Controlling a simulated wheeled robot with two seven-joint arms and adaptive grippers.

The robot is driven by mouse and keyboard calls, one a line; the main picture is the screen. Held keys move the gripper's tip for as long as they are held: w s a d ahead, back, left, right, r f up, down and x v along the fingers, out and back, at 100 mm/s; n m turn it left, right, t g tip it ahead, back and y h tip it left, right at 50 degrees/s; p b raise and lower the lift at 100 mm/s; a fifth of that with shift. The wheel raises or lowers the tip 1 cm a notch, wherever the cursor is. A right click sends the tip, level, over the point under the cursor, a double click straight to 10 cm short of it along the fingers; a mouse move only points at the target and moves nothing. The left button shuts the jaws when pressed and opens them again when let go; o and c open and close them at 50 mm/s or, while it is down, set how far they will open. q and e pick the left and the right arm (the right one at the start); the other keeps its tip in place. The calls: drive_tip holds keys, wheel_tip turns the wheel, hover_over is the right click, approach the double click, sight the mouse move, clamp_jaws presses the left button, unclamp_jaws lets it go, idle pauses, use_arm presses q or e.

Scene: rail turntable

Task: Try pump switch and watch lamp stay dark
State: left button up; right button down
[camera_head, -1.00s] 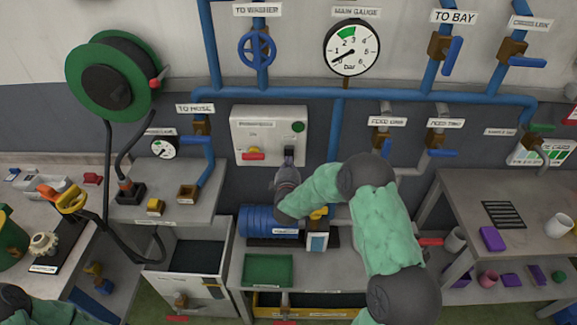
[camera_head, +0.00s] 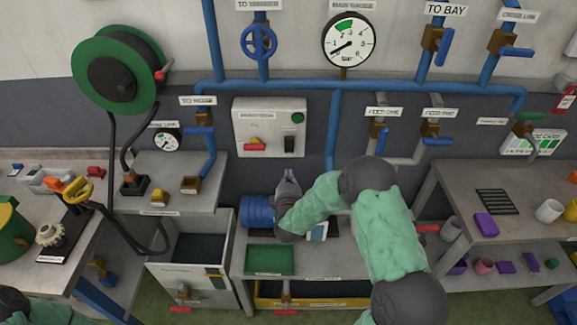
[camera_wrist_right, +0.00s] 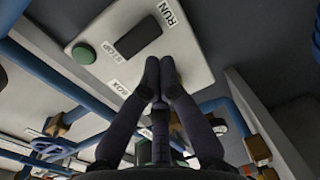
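The pump switch box (camera_head: 254,112) is a pale panel on the wall. It carries a black rocker switch (camera_head: 290,145), a green round lamp (camera_head: 298,118) that looks dark, and a red lever on a yellow base (camera_head: 256,145). In the right wrist view the rocker (camera_wrist_right: 138,37) lies between RUN and STOP labels, beside the green lamp (camera_wrist_right: 83,53), which shows no glow. My right gripper (camera_head: 288,174) is just below the box, apart from the rocker. Its fingertips (camera_wrist_right: 159,62) are together with nothing visible between them. My left gripper is out of view.
A pressure gauge (camera_head: 349,44) hangs above, its needle at the low end. Blue pipes with valves surround the box. A blue motor-like cylinder (camera_head: 257,211) and a green tray (camera_head: 270,259) are on the bench below. A hose reel (camera_head: 115,75) is at the left.

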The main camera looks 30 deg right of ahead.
drive_tip(key=s, duration=0.1)
drive_tip(key=s+a, duration=0.2)
drive_tip(key=shift+s+a+f, duration=0.1)
drive_tip(key=shift+s+f, duration=0.2)
drive_tip(key=shift+f, duration=0.1)
drive_tip(key=s+a+f+m+g+y, duration=0.35)
drive_tip(key=a+f, duration=0.25)
drive_tip(key=f, duration=0.3)
drive_tip(key=s+a+f+m+g+y, duration=0.2)
drive_tip(key=a+f+y, duration=0.2)
drive_tip(key=a+f, duration=0.4)
drive_tip(key=s+a+f+m+g+y+b, duration=0.1)
drive_tip(key=s+a+f+m+g, duration=0.3)
drive_tip(key=s, duration=0.6)
drive_tip(key=s+a+f+m+g+y, duration=0.4)
drive_tip(key=s+a+f, duration=0.3)
drive_tip(key=s, duration=0.4)
drive_tip(key=shift+s+m+b, duration=0.2)
drive_tip(key=shift+m+b, duration=0.15)
drive_tip(key=shift+g, duration=0.25)
